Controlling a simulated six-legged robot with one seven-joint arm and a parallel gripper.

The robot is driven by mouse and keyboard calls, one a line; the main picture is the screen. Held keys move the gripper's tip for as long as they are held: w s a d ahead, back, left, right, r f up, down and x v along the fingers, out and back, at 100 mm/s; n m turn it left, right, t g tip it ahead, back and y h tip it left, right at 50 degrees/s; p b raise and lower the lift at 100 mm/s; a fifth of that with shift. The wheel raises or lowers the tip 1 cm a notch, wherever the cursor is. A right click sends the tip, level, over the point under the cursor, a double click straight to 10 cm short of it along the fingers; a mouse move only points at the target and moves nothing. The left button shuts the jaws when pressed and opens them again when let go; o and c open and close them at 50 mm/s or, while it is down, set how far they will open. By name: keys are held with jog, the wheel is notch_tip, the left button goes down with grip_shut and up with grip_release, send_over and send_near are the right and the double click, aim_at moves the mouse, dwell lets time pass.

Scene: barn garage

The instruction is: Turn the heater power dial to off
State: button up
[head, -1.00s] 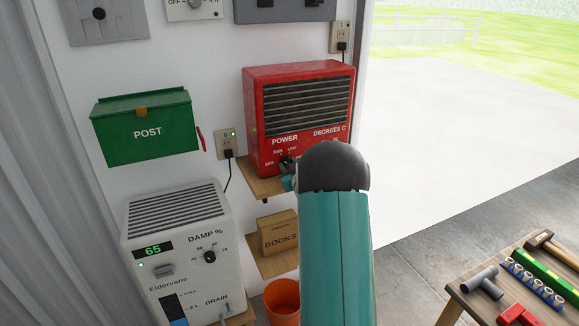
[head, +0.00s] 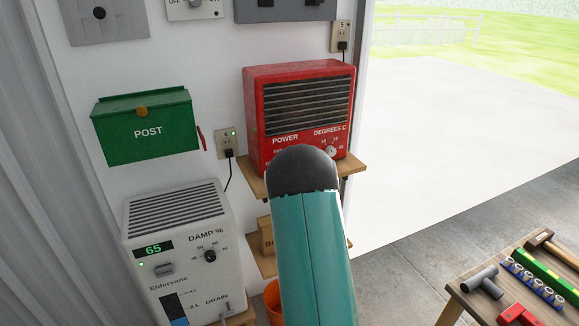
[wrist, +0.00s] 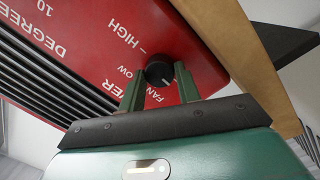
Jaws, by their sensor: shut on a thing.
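The red heater (head: 262,100) stands on a wooden wall shelf, with POWER and DEGREES C printed on its front. Its black power dial (wrist: 160,75) shows in the wrist view beside the words HIGH, LOW and FAN. My gripper (wrist: 158,79) has its two green fingers on either side of the dial and is shut on it. I cannot make out where the dial points. In the head view my arm hides the power dial and the gripper. The degrees dial (head: 331,150) shows to the right of my arm.
The wooden shelf (head: 352,164) runs just under the heater; its edge is close to my gripper in the wrist view. A green post box (head: 146,127), a wall socket (head: 229,143) and a white dehumidifier (head: 180,253) are to the left. A tool table (head: 475,302) stands at lower right.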

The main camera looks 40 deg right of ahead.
dwell(0.4)
jog(key=o, duration=1)
jog(key=shift+s, duration=0.15)
jog(key=v, duration=1.3)
jog(key=shift+s+a+f, duration=0.1)
jog(key=shift+s, duration=0.15)
